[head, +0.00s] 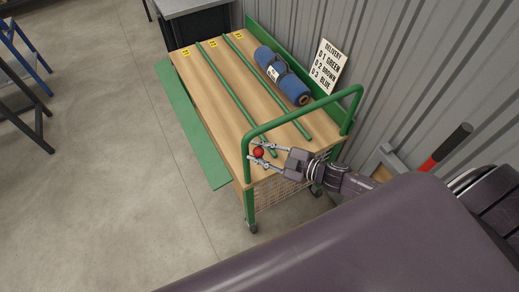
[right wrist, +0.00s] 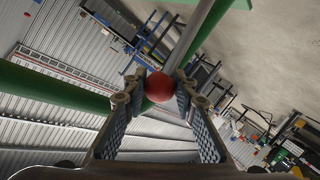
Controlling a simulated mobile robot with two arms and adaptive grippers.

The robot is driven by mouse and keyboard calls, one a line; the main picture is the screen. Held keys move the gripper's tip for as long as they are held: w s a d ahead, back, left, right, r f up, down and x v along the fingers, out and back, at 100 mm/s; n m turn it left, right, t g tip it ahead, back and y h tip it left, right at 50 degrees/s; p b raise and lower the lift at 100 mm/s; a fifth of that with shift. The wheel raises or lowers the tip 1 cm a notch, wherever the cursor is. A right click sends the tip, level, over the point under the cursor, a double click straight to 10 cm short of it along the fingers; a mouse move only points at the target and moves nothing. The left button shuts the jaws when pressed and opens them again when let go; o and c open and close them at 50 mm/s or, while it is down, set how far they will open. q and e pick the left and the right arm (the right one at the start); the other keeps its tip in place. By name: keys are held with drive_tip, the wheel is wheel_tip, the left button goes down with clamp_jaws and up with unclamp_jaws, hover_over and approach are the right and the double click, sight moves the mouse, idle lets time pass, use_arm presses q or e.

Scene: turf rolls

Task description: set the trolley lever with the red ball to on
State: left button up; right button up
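The red ball (head: 258,152) of the lever is at the near end of the trolley (head: 222,102), beside the green push handle (head: 303,112). My right gripper (head: 256,153) has a finger on each side of the ball and appears shut on it. In the right wrist view the ball (right wrist: 160,87) fills the gap between the fingertips (right wrist: 160,92). The lever's shaft is mostly hidden, and I cannot read an on or off mark. My left gripper is not in view.
A blue roll (head: 283,76) lies on the wooden deck beside green rails (head: 240,85). A delivery sign (head: 328,66) leans by the corrugated wall. A red-handled tool (head: 445,148) stands at the right. The floor (head: 110,150) left of the trolley is clear.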

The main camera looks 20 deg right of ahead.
drive_tip(key=o, duration=0.5)
drive_tip(key=v, duration=1.2)
drive_tip(key=shift+c, duration=0.4)
